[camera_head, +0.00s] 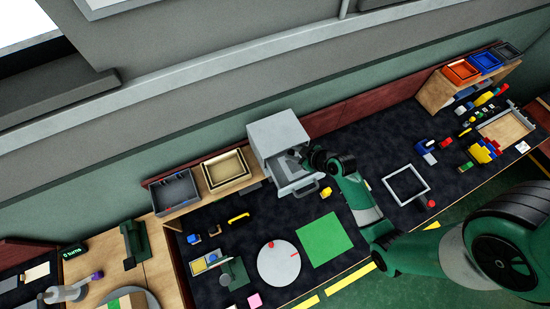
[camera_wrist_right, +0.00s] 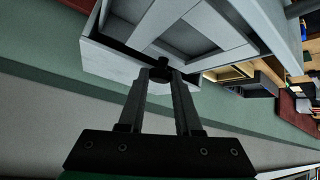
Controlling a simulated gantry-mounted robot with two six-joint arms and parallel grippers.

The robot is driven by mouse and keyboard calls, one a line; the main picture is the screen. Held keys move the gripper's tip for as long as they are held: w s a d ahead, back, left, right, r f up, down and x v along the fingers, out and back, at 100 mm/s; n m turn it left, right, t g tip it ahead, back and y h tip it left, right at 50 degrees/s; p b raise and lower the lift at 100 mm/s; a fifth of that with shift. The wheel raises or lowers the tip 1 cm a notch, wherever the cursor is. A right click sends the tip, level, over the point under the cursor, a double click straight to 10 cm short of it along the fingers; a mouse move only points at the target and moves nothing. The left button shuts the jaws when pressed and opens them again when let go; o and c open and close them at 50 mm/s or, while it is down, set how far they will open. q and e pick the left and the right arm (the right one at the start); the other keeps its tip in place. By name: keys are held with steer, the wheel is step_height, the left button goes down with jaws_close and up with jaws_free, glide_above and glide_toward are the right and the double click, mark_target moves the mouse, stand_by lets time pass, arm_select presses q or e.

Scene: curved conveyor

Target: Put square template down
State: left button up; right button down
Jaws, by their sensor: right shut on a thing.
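My right gripper (camera_head: 306,160) is over the open drawer (camera_head: 307,189) of a light grey cabinet (camera_head: 278,132). In the right wrist view its fingers (camera_wrist_right: 160,76) are shut on a small dark knob (camera_wrist_right: 160,62). The knob appears to belong to a grey square template (camera_wrist_right: 225,28) with a square opening, which lies within or just above the drawer walls (camera_wrist_right: 108,64). I cannot tell whether it touches the drawer floor. In the head view the template (camera_head: 291,164) is partly hidden by the gripper. My left gripper is not in view.
A white square outline (camera_head: 387,183) lies on the dark tabletop to the right. A green square mat (camera_head: 325,240) and a round grey plate (camera_head: 278,262) lie in front of the drawer. A grey bin (camera_head: 176,192) and a beige bin (camera_head: 226,172) stand left of the cabinet.

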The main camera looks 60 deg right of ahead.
mark_target(291, 165)
steer(key=shift+w+a, duration=0.15)
steer(key=shift+a, duration=0.05)
steer(key=shift+d+f, duration=0.1)
steer(key=shift+f, duration=2.35)
steer(key=shift+f, duration=0.15)
steer(key=c, duration=0.6)
jaws_free()
